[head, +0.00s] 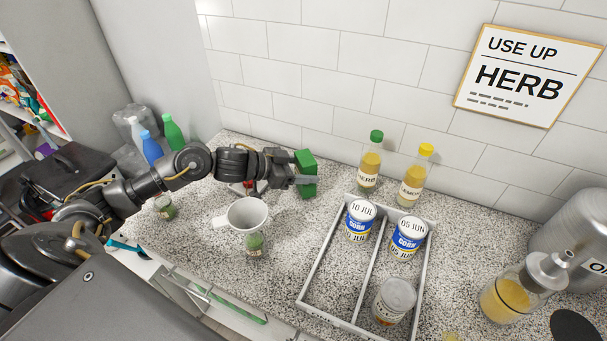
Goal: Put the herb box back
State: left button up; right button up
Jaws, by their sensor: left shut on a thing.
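A green box (305,162), which looks like the herb box, is near the wall on the speckled counter. My left gripper (303,180) comes in from the left and is shut on it. The gripper's fingers hide part of the box. I cannot tell whether its underside touches the counter. My right gripper is not in view.
A green-capped herb bottle (370,163) and a yellow-capped bottle (415,177) stand right of the box. A white mug (245,216) stands in front, beside a small jar (254,243). A divided tray (312,270) holds cans (408,236). A herb sign (522,77) hangs above.

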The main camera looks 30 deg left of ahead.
pick_arm(q)
jog(key=shift+f, duration=1)
jog(key=shift+f, duration=0.1)
jog(key=shift+f, duration=0.1)
jog(key=o, duration=1.2)
jog(key=shift+c, duration=0.2)
